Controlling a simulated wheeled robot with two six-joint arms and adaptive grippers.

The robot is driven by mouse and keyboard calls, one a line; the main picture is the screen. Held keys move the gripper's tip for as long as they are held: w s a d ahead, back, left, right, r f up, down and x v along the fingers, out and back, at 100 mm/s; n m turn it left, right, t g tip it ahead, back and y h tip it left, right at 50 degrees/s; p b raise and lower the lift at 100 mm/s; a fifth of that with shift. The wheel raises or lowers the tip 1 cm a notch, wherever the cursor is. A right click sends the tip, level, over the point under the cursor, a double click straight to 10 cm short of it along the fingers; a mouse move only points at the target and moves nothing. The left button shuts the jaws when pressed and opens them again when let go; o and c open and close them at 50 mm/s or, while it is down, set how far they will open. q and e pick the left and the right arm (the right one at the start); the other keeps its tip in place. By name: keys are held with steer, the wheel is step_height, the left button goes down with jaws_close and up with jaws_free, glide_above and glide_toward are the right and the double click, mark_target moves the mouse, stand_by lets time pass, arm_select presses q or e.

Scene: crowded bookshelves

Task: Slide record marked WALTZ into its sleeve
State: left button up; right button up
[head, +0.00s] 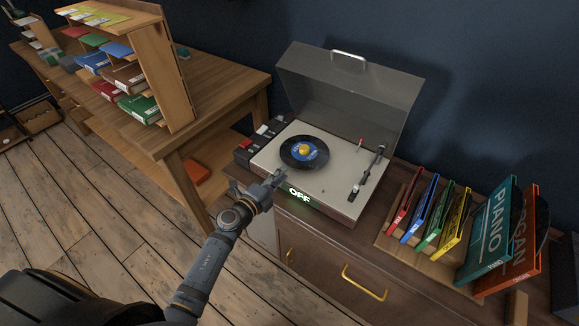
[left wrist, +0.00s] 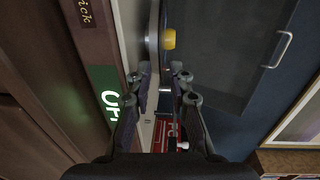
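A black record with a blue label (head: 291,148) lies flat on the turntable (head: 330,183), a yellow piece at its centre. The label's wording is too small to read, so I cannot confirm WALTZ. The yellow piece (left wrist: 168,39) also shows in the left wrist view. My left gripper (head: 274,177) is at the turntable's front left edge, in front of the record and apart from it. Its fingers (left wrist: 162,72) are spread with nothing between them. Slim red, blue, green and yellow sleeves (head: 440,214) stand in a rack at the right; no WALTZ mark is readable. My right gripper is out of view.
The turntable's clear lid (head: 345,95) stands open behind it. Large PIANO (head: 488,226) and ORGAN (head: 520,240) sleeves stand far right. A wooden desk (head: 210,95) is at left.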

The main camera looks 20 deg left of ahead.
mark_target(288, 175)
arm_select(q)
steer(key=x, duration=0.3)
steer(key=shift+w+d, duration=0.15)
steer(key=shift+w, duration=0.2)
steer(key=shift+w+d+f, duration=0.1)
steer(key=shift+w+d, duration=0.05)
steer(key=shift+w, duration=0.3)
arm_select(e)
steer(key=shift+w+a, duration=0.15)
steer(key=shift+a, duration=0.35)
arm_select(q)
steer(key=shift+c, duration=0.4)
jaws_close()
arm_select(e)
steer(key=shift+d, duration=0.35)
arm_select(q)
steer(key=shift+p, duration=0.3)
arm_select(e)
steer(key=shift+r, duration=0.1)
arm_select(q)
steer(key=shift+r+p, duration=0.4)
steer(key=shift+p, duration=0.05)
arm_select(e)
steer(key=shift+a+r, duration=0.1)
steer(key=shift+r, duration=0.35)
